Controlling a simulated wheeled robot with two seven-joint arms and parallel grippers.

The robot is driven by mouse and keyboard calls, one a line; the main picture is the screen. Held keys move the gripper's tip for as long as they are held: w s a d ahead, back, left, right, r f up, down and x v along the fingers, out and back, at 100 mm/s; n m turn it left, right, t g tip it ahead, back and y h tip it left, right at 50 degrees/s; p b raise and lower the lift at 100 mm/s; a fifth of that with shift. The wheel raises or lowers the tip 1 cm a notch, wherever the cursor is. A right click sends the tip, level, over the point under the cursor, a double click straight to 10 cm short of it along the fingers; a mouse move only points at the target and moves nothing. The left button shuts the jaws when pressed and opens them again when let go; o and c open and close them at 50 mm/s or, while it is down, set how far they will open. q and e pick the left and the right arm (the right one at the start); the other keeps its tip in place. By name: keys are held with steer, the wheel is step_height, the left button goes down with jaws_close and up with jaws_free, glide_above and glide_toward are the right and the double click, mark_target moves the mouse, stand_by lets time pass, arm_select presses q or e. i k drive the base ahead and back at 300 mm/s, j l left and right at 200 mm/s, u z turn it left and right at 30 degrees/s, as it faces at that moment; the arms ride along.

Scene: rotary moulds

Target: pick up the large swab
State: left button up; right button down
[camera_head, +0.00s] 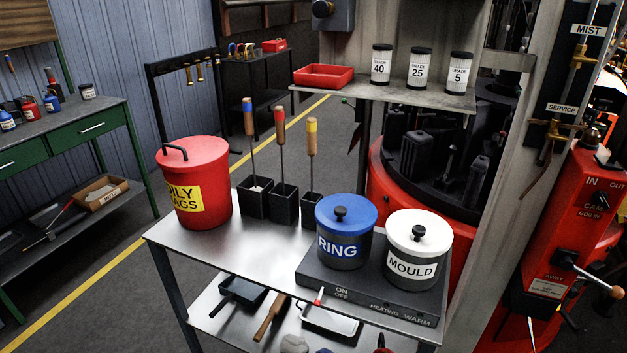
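Three swabs with wooden handles and thin rods stand upright, heads down, in black square holders on a metal table (225,248). One has a blue handle end (248,117), one a red end (280,124) and one a yellow end (312,139). The blue-ended one is leftmost, in the left holder (253,204). The red-ended one is in the middle holder (284,208), and the yellow-ended one is in the right holder (308,212), partly behind the blue-lidded pot. The swab heads are hidden, and no size label shows. Neither of my grippers is in view.
A red oily-rags bin (195,185) stands left of the holders. A blue-lidded RING pot (344,238) and a white-lidded MOULD pot (417,250) stand on a dark heating plate (335,283) at right. A shelf (378,90) with grade cans is behind. The table's front left is clear.

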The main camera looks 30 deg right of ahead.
mark_target(247, 104)
steer(key=i+j+z, duration=0.2)
steer(key=z, duration=0.2)
steer(key=i+j+z, duration=0.5)
steer(key=j+z, duration=0.3)
steer(key=i+j+z, duration=0.15)
steer(key=j+z, duration=0.15)
steer(key=z, duration=0.15)
